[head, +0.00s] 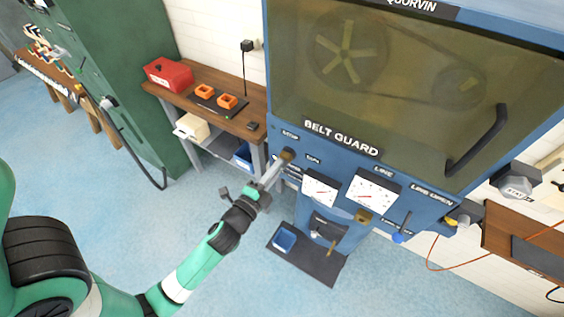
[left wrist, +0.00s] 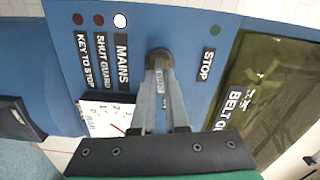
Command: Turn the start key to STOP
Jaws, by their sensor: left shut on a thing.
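The start key (left wrist: 158,56) is a brownish round piece on the blue machine panel, between the MAINS and STOP labels in the left wrist view. It also shows in the head view (head: 287,154), at the panel's left end below the belt guard. My left gripper (left wrist: 161,72) is shut on the start key, its two grey fingers coming together at it; it shows in the head view too (head: 279,167). The fingers hide part of the key, so I cannot tell which way it points. The STOP label (left wrist: 205,66) is right of the key. My right gripper is not in view.
A white lamp (left wrist: 120,21) is bright by MAINS; two dark red lamps and a dark green lamp (left wrist: 215,30) sit nearby. The belt guard (head: 420,80) covers the upper machine. Gauges (head: 374,191) are right of my gripper. A wooden bench (head: 245,112) stands behind left.

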